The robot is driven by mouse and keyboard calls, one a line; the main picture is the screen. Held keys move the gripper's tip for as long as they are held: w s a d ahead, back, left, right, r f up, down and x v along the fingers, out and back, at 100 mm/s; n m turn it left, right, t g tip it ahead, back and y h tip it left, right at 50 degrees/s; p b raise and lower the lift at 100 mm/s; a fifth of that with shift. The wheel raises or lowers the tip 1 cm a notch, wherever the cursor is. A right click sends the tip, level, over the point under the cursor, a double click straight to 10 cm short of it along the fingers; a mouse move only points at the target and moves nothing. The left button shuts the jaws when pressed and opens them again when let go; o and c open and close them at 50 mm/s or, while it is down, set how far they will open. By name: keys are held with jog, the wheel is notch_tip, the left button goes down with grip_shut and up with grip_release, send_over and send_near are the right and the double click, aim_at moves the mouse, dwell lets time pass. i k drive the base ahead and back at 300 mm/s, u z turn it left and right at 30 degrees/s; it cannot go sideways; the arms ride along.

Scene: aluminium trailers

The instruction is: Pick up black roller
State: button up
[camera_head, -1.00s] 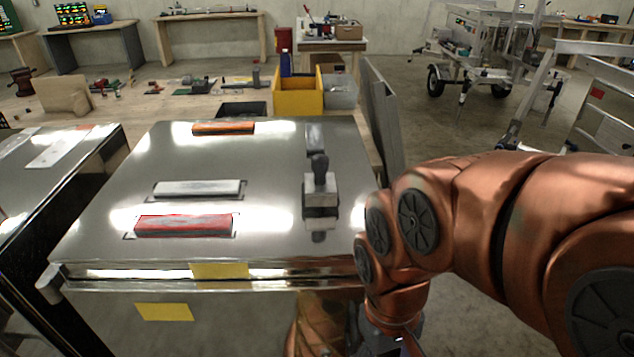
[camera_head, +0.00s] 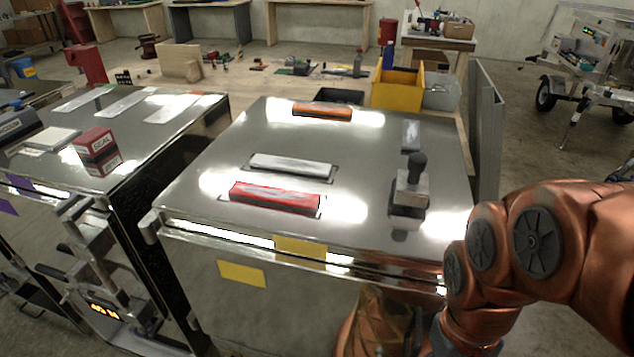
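No object is plainly a black roller. The nearest match is a metal block with an upright black knob handle (camera_head: 418,167), standing on the right side of the shiny steel cabinet top (camera_head: 380,140). My copper-coloured arm (camera_head: 530,240) comes in from the right and bends down in front of the cabinet's right front corner. My gripper is below the frame edge and hidden, so I cannot see whether it holds anything.
On the same top lie a red bar (camera_head: 275,197), a grey bar (camera_head: 290,164) and an orange bar (camera_head: 322,109). A yellow bin (camera_head: 397,88) stands behind. A second steel cabinet (camera_head: 190,125) stands left, with a red block (camera_head: 97,150).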

aim_at(412, 189)
jog(key=u, duration=0.45)
jog(key=k, duration=0.4)
jog(key=u, duration=0.9)
